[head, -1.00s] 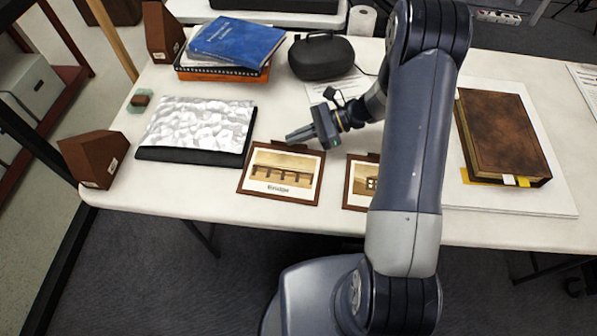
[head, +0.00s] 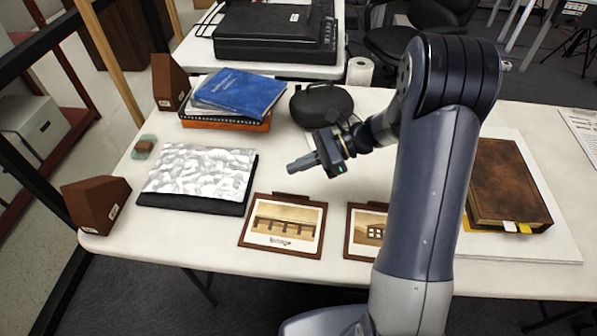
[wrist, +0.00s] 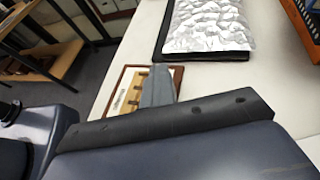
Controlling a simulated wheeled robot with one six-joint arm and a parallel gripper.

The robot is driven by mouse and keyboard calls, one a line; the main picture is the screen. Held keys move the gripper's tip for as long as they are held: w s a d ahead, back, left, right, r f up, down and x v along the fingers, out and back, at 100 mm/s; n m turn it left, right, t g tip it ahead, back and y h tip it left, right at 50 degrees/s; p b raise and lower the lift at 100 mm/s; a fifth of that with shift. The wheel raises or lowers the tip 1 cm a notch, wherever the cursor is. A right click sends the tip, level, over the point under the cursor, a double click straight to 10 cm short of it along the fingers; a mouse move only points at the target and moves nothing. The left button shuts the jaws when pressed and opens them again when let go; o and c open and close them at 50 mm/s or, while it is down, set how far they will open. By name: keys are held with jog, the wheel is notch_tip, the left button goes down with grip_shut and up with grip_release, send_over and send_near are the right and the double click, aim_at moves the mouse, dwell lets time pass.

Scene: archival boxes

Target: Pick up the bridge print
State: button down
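The bridge print (head: 283,222) is a sepia picture with a white border on a brown board. It lies flat near the front edge of the table. It also shows in the wrist view (wrist: 133,85), partly hidden by a grey finger. My gripper (head: 298,166) hangs above the table, behind and above the print, pointing left, apart from it. No object shows in it. The fingers overlap in both views, so their opening is unclear. A second sepia print (head: 370,230) showing a building lies to the right, partly hidden by my arm.
A black-based pad with a crumpled white top (head: 200,175) lies left of the print. Brown wedges (head: 96,203), stacked books (head: 240,92) and a black case (head: 322,104) stand around. A brown book (head: 507,183) lies on a white board at right.

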jog(key=c, duration=2.1)
grip_release()
jog(key=o, duration=1.7)
jog(key=shift+c, duration=0.2)
